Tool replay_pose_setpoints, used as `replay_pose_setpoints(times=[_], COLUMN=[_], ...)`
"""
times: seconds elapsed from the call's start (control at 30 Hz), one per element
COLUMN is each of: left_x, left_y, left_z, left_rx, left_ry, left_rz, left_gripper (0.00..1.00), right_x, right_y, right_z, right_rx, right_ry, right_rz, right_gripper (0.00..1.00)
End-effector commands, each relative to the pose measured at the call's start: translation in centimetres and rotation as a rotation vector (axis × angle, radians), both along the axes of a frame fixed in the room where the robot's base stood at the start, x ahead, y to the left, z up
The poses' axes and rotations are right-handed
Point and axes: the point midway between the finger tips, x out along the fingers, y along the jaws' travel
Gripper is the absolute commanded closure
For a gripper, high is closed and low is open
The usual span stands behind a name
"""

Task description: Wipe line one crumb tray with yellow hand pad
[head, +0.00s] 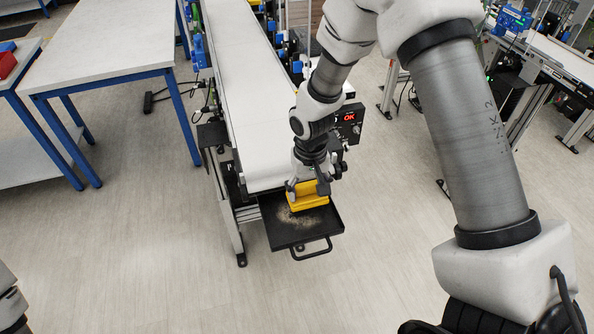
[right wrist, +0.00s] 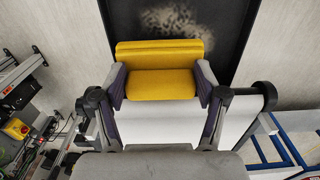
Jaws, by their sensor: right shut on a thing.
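The black crumb tray (head: 322,227) sticks out below the near end of the white belt conveyor, with a bar handle at its front edge. Pale crumbs (head: 297,217) lie on it; they also show as a speckled patch in the right wrist view (right wrist: 180,20). My right gripper (head: 307,189) is shut on the yellow hand pad (head: 311,199), which is over the tray's back part. In the right wrist view the pad (right wrist: 160,82) sits between both fingers; I cannot tell if it touches the tray. Part of my left arm shows at the lower left edge; its gripper is not seen.
The conveyor belt (head: 245,80) runs back from the tray. A control box with a red OK display (head: 348,117) stands right of the belt end. A white table with blue legs (head: 110,45) is at left. The floor in front is clear.

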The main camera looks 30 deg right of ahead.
Motion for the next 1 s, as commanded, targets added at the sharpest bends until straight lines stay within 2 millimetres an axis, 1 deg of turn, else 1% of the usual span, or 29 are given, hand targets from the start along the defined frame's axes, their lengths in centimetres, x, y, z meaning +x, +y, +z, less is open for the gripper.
replay_pose_setpoints(times=[0.03, 0.4, 0.53, 1.0], left_x=[0.0, 0.0, 0.0, 0.0], left_y=[0.0, 0.0, 0.0, 0.0], left_z=[0.9, 3.7, 4.0, 3.9], left_rx=[0.0, 0.0, 0.0, 0.0], left_ry=[0.0, -0.001, 0.0, -0.001], left_rz=[0.0, 0.0, 0.0, 0.0], left_gripper=[0.79, 0.79, 0.79, 0.79], right_x=[0.0, 0.2, 0.2, 0.2], right_y=[0.0, 0.2, 0.2, 0.2], right_z=[0.9, 4.1, 4.4, 4.3], right_rx=[0.0, -0.001, 0.0, 0.0], right_ry=[0.0, -0.001, 0.0, -0.001], right_rz=[0.0, 0.003, 0.004, 0.003], right_gripper=[0.79, 0.79, 0.79, 0.79])
